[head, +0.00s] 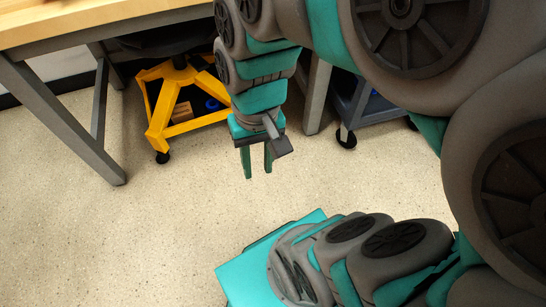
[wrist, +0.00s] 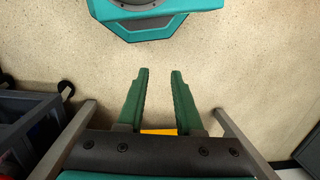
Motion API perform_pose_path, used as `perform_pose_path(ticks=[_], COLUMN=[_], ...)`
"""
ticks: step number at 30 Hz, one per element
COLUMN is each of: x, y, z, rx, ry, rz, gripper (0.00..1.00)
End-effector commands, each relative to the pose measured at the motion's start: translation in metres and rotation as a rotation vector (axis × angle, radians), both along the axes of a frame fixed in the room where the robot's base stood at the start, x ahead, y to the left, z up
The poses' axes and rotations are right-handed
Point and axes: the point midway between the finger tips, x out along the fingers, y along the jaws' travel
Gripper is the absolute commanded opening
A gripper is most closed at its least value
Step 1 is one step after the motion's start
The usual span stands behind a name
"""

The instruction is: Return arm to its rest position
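My gripper (head: 257,165) hangs from my arm and points down over the speckled floor in the head view. Its two green fingers are apart with bare floor showing between them. The wrist view also shows my gripper (wrist: 159,76) with its fingers spread and nothing between the tips. My teal and grey arm is bent, with its large joints filling the right side of the head view.
A wooden-topped table (head: 90,22) with grey legs stands at the upper left. A yellow wheeled frame (head: 158,130) is behind my gripper, and a dark wheeled cart (head: 362,105) is right of it. The floor (head: 130,235) at left is clear.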

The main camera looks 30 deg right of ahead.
Motion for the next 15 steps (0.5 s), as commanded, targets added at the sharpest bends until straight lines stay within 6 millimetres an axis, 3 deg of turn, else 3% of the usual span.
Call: perform_pose_path(ticks=[1,4,15], x=[-0.016,-0.034,-0.038], y=[-0.004,-0.011,-0.014], z=[-0.006,-0.013,-0.015], rx=[-0.028,-0.055,-0.062], ry=[0.021,0.049,0.056], rz=[0.079,0.174,0.204], gripper=[0.35,0.35,0.35])
